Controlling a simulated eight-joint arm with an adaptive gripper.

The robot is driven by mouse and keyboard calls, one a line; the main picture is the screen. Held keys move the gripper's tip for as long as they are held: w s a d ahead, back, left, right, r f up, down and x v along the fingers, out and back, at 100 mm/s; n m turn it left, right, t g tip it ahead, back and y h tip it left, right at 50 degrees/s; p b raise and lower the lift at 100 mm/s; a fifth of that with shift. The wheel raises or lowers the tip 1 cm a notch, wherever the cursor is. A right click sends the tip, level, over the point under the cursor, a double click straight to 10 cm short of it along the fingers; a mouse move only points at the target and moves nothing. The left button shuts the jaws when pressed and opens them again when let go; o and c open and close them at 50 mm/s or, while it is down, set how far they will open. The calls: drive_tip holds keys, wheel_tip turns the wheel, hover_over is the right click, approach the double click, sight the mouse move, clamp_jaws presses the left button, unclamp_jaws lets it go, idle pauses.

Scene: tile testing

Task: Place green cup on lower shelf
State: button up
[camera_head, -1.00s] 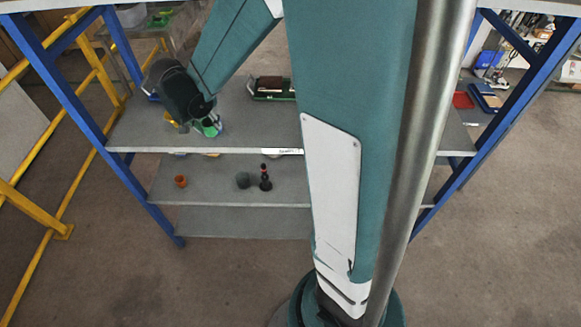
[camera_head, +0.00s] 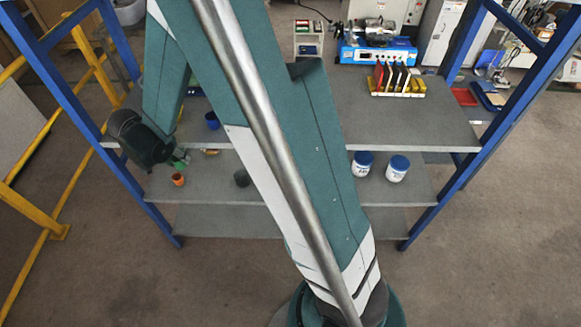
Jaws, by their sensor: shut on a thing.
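The green cup (camera_head: 180,154) shows only as a small green patch at the end of my gripper (camera_head: 176,158). My gripper is shut on it at the left side of the shelf unit, in front of the boards. My dark wrist hides much of the fingers and cup. The cup appears just above and left of an orange cup (camera_head: 178,179) on the middle board (camera_head: 300,190); I cannot tell its exact height or tilt. The lowest board (camera_head: 215,220) looks empty where visible.
A blue cup (camera_head: 212,120) stands on the upper board (camera_head: 430,135). A dark grey cup (camera_head: 242,178) and white jars with blue lids (camera_head: 397,168) stand on the middle board. A tile rack (camera_head: 398,85) is at upper right. A blue post (camera_head: 130,180) is close to my wrist.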

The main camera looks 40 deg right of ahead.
drive_tip(key=w+a+f+m+b, duration=0.1)
drive_tip(key=w+a+f+b, duration=0.1)
drive_tip(key=f, duration=0.9)
drive_tip(key=w+a+f+b, duration=0.3)
drive_tip(key=a+f+b, duration=0.1)
drive_tip(key=f, duration=0.7)
drive_tip(key=w+a+f+m+b, duration=0.1)
drive_tip(key=w+a+f+b, duration=0.2)
drive_tip(key=f, duration=0.8)
drive_tip(key=shift+w+a+m+g+h+b, duration=0.15)
drive_tip(key=shift+a+m+g+h+b, duration=0.2)
drive_tip(key=shift+a, duration=0.4)
drive_tip(key=shift+d, duration=0.1)
approach(199, 180)
drive_tip(key=f, duration=0.1)
drive_tip(key=a+f, duration=0.2)
drive_tip(key=shift+s+f+b, duration=0.3)
drive_tip(key=shift+s+b, duration=0.1)
drive_tip(key=shift+w+d, duration=0.35)
drive_tip(key=shift+d, duration=0.35)
drive_tip(key=shift+w+d, duration=0.3)
drive_tip(key=shift+d, duration=0.4)
drive_tip(key=shift+w+d, duration=0.35)
drive_tip(key=shift+d, duration=0.35)
drive_tip(key=shift+a+f+b, duration=0.1)
drive_tip(key=shift+f+b, duration=0.2)
drive_tip(key=shift+f, duration=0.15)
